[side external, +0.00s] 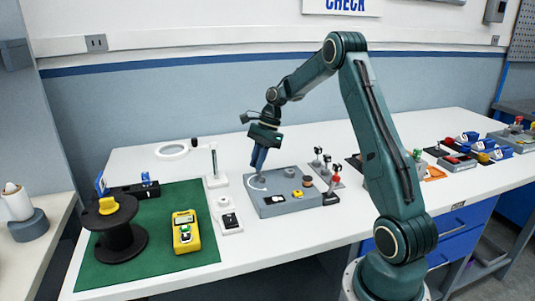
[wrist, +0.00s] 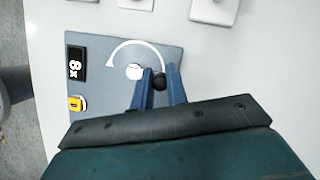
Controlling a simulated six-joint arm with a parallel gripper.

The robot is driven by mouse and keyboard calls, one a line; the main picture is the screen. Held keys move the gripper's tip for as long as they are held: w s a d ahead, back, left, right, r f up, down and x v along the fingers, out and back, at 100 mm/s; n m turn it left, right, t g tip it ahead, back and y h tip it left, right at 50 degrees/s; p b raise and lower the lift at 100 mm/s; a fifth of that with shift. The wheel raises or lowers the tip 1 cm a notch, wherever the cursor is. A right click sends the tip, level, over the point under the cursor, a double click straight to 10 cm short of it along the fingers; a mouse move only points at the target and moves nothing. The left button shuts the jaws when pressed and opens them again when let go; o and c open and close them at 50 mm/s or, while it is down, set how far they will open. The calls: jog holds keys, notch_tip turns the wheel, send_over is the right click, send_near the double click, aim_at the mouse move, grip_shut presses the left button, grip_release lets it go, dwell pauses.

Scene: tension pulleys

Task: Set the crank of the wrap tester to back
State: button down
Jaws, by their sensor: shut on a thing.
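The wrap tester is a grey box (side external: 275,188) near the middle of the table, also filling the upper left of the wrist view (wrist: 100,85). Its top bears a curved white arrow (wrist: 118,50), a pale round hub (wrist: 135,72), a dark display (wrist: 76,65) and a yellow part (wrist: 77,102). The crank's black knob (wrist: 158,83) is to the right of the hub in the wrist view. My gripper (wrist: 161,72) points down over the tester, its blue fingers shut on the knob. In the side view the fingers (side external: 257,165) hide most of the crank.
A green mat (side external: 150,265) at left holds a black spool (side external: 118,240) and a yellow meter (side external: 186,232). A white post stand (side external: 215,178) and a small white switch plate (side external: 231,221) are left of the tester. Small levers (side external: 333,180) stand close to its right.

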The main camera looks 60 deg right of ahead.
jog(key=shift+d, duration=0.1)
jog(key=c, duration=1.4)
grip_release()
jog(key=shift+v, duration=6)
